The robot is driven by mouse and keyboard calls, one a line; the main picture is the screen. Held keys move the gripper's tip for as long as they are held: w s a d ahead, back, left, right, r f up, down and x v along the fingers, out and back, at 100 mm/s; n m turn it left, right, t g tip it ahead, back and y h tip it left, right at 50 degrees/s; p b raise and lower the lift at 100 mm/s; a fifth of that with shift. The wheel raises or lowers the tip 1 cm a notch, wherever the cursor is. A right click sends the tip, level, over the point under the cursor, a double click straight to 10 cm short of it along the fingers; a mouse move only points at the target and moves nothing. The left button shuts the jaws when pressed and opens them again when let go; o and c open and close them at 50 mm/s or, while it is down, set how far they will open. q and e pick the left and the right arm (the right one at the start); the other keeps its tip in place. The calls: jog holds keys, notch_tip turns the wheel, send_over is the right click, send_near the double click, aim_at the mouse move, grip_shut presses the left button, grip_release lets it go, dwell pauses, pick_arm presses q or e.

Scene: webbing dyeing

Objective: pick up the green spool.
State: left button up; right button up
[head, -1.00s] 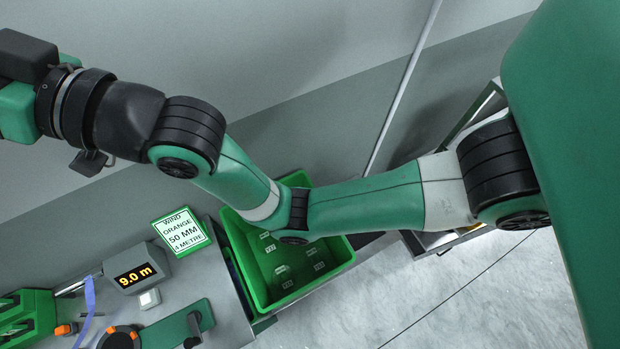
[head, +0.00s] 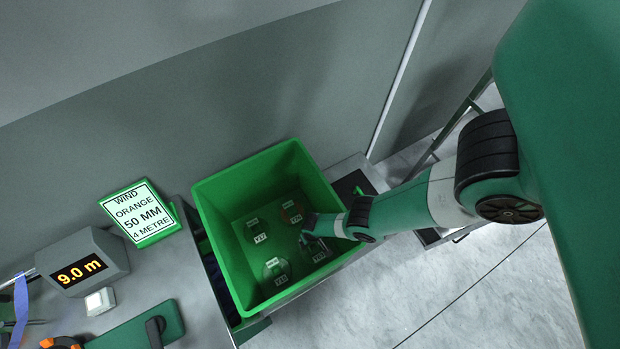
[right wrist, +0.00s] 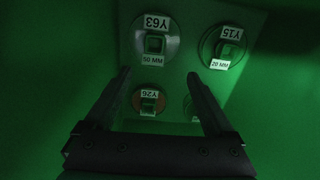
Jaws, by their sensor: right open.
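Several round spools lie flat on the floor of the green bin (head: 213,262). The head view shows spool Y17 (head: 249,232), reddish spool Y26 (head: 286,214), paler spool Y15 (head: 269,268) and spool Y63 (head: 324,247). The bin's green cast makes it unclear which spool is green. My right gripper (head: 309,239) is inside the bin. In the right wrist view it (right wrist: 158,73) is open and empty above the spools. Y63 (right wrist: 173,47) and Y15 (right wrist: 207,45) lie ahead of its fingers; Y26 (right wrist: 159,105) shows between them, with another spool partly hidden. My left gripper is out of view.
The bin's tall walls surround my right gripper. Left of it stand an order sign (head: 140,212) reading orange, 50 mm, 4 metre, and a meter display (head: 80,270) showing 9.0 m. A pale pole (head: 400,75) rises behind to the right.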

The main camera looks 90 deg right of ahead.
notch_tip(320, 180, down, 3)
jog(key=s, duration=0.2)
jog(key=b, duration=0.7)
send_over(315, 249)
notch_tip(315, 249, down, 6)
jog(key=shift+w+f, duration=0.15)
jog(key=shift+f, duration=0.1)
notch_tip(315, 249, down, 5)
jog(key=b, duration=0.4)
jog(key=shift+a+f+b, duration=0.1)
jog(key=shift+a+b, duration=0.05)
jog(key=shift+b, duration=0.2)
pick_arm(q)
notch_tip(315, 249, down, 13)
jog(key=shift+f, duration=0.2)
pick_arm(e)
grip_shut()
